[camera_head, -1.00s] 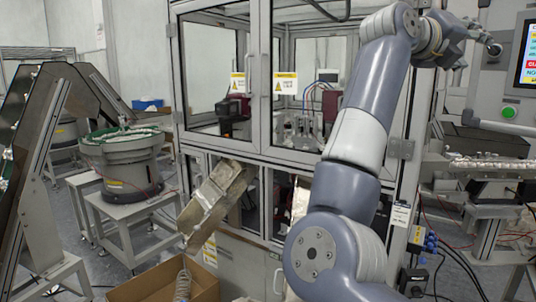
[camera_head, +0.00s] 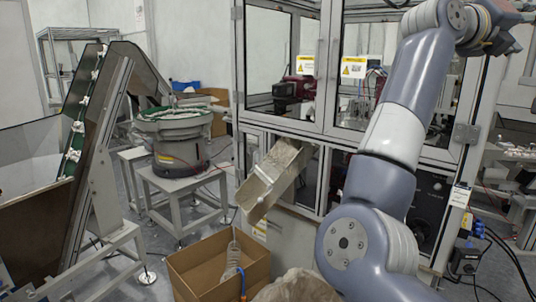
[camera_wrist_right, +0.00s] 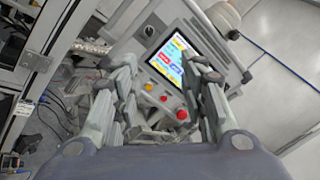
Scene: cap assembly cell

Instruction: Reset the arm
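My right arm (camera_head: 390,140) rises through the right part of the head view, bent and reaching up to the top right corner, where its far end is cut off by the frame. In the right wrist view my right gripper (camera_wrist_right: 163,78) has its two fingers spread with a clear gap and nothing between them. Behind the fingers is a control panel (camera_wrist_right: 225,75) with a lit touch screen (camera_wrist_right: 180,60) and red buttons. How far the fingers are from the panel is hard to tell. My left gripper shows in neither view.
A glass-doored machine cabinet (camera_head: 330,129) stands behind my arm. A metal chute (camera_head: 270,180) slopes from it toward an open cardboard box (camera_head: 195,287). A bowl feeder (camera_head: 180,160) and an inclined conveyor (camera_head: 105,110) stand left. Grey floor shows between them.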

